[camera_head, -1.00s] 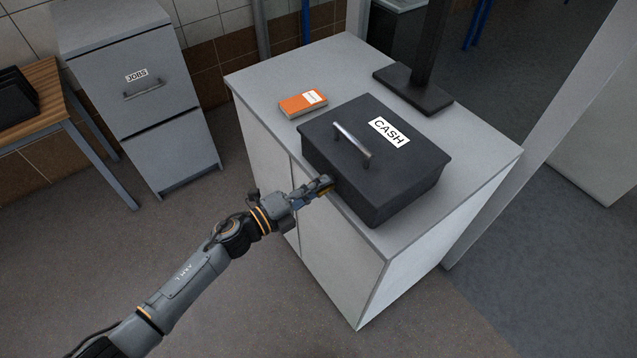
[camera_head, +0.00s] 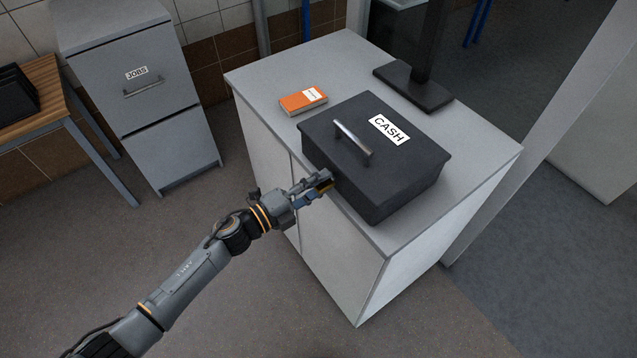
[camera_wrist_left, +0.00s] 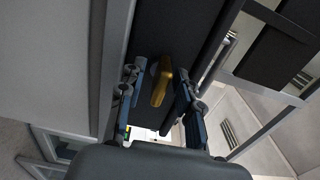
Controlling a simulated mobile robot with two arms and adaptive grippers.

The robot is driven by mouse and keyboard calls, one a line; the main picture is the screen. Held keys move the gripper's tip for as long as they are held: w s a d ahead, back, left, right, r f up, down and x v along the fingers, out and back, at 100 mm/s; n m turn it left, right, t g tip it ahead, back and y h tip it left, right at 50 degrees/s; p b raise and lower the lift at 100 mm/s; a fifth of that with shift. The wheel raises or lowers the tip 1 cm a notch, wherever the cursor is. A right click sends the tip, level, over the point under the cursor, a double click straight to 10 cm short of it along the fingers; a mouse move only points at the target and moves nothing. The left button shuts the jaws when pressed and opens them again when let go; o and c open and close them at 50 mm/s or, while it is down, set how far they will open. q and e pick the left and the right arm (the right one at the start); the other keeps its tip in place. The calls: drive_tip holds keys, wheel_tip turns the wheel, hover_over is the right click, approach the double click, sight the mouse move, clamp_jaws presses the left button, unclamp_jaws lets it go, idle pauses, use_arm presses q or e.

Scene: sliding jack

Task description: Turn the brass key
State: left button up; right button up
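The black cash box (camera_head: 400,185), labelled CASH, stands closed on the grey cabinet. The brass key (camera_wrist_left: 161,82) shows in the left wrist view against the box's dark side face (camera_wrist_left: 178,35), its flat bow tilted slightly. Its shaft is hidden. My left gripper (camera_head: 326,180) is at the box's left-hand side face in the head view. In the left wrist view its two fingers (camera_wrist_left: 160,84) stand on either side of the key's bow, open, with a narrow gap to it on each side. In the head view the fingers mostly hide the key. My right gripper is not in view.
The cabinet top (camera_head: 262,78) also holds an orange booklet (camera_head: 303,100) and a dark stand with a post (camera_head: 412,88). The box lid has a metal handle (camera_head: 352,143). A JOBS filing cabinet (camera_head: 150,120) and a wooden table (camera_head: 40,112) stand at left. Open floor lies around my left arm.

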use_arm(q)
drive_tip(key=v, duration=1.2)
